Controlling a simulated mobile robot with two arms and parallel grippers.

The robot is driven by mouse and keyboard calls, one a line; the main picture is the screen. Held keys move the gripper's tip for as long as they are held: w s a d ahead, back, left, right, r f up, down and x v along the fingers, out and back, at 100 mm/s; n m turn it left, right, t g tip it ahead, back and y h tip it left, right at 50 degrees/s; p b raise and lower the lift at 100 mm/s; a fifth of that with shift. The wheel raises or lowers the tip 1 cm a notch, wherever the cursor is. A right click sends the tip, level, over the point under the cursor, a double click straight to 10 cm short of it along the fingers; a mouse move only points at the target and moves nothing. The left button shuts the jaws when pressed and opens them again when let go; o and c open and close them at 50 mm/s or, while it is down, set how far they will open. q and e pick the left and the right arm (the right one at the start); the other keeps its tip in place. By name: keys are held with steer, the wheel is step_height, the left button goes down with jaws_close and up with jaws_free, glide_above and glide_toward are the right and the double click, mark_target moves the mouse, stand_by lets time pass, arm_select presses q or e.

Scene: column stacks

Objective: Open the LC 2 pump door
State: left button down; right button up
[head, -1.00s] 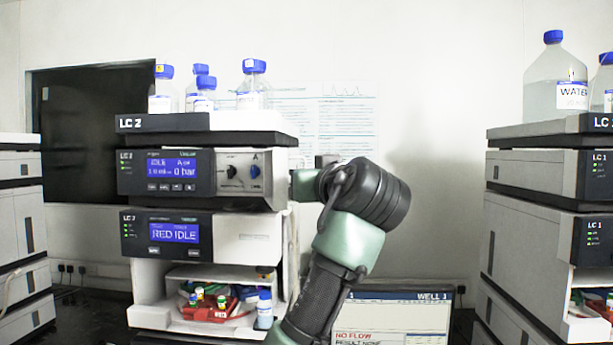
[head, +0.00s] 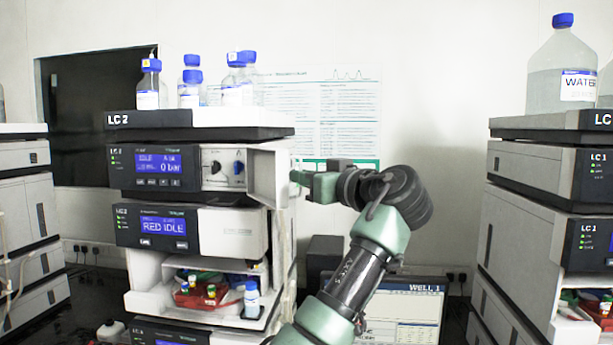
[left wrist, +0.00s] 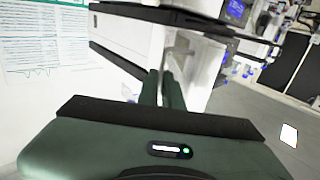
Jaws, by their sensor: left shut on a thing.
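The LC 2 pump (head: 165,168) is the upper module in the LC 2 stack, with a blue display and a bare valve panel with knobs (head: 222,169). Its pale door (head: 268,174) stands swung out at the right end of the module, open and seen at a slant. My left gripper (head: 294,177) is shut on the door's outer right edge; its fingertips are partly hidden there. In the left wrist view, the two dark fingers (left wrist: 163,88) are close together against a pale panel. My right gripper is not in view.
Several blue-capped bottles (head: 237,80) stand on the stack's top tray. Below the pump are another display module (head: 165,228) and an open bay with vials (head: 210,291). The LC 1 stack (head: 530,220) stands at right, and a monitor (head: 408,305) sits behind my arm.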

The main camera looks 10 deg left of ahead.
arm_select(q)
steer(key=shift+a, duration=0.1)
steer(key=c, duration=1.9)
jaws_free()
steer(key=shift+c, duration=0.2)
steer(key=o, duration=0.4)
steer(key=shift+a, duration=0.15)
steer(key=shift+c, duration=0.2)
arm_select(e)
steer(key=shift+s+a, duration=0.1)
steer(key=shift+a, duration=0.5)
